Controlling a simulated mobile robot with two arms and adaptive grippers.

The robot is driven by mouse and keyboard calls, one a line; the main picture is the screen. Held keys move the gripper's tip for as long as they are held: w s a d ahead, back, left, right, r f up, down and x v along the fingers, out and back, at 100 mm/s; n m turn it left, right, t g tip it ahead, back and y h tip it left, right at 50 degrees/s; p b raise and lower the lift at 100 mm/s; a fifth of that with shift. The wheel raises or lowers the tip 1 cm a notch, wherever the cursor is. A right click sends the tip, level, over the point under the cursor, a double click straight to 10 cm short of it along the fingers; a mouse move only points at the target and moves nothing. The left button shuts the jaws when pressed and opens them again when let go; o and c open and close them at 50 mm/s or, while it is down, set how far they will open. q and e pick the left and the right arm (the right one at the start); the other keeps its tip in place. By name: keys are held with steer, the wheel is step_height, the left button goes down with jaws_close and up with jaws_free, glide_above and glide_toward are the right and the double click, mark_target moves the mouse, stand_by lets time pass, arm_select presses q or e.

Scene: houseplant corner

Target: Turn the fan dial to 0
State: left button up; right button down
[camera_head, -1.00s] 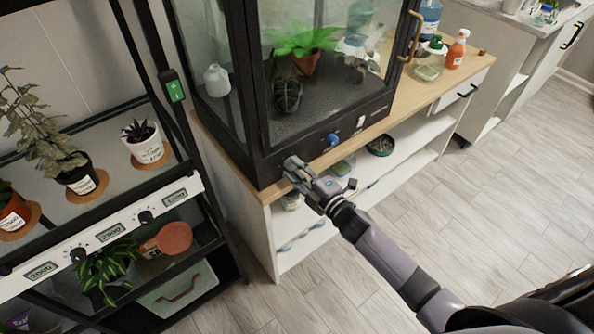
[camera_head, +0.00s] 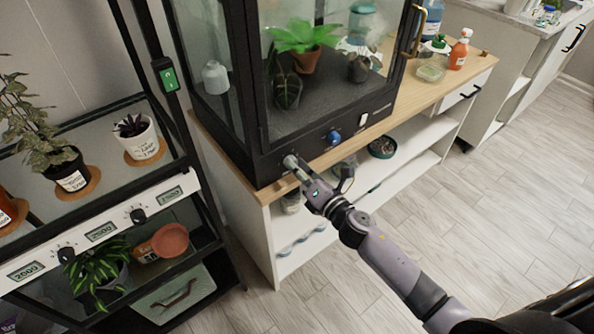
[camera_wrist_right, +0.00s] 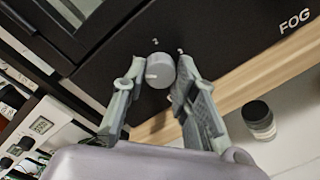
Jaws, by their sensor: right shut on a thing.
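The grey fan dial (camera_head: 290,161) is on the black base panel of the glass plant cabinet (camera_head: 268,172), near its left front corner. The right wrist view shows it as a round grey knob (camera_wrist_right: 161,69) with a pale mark on its left side and small marks on the panel around it, too small to read. My right gripper (camera_head: 297,170) is at the panel, with one finger on each side of the knob, shut on it; its fingers also show in the right wrist view (camera_wrist_right: 160,78). My left gripper is out of view.
A blue knob (camera_head: 333,137) and a white switch (camera_head: 362,120) sit further right on the panel. "FOG" is printed to the right in the wrist view. A dark-lidded jar (camera_wrist_right: 258,118) is below. A plant rack (camera_head: 115,220) stands left. The floor at right is clear.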

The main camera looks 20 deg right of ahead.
steer(key=shift+f+n+b, duration=0.15)
steer(key=shift+n+b, duration=0.9)
steer(key=shift+n, duration=2.75)
steer(key=c, duration=1.3)
jaws_free()
steer(key=shift+s, duration=0.1)
steer(key=v, duration=1.2)
steer(key=shift+f, duration=0.1)
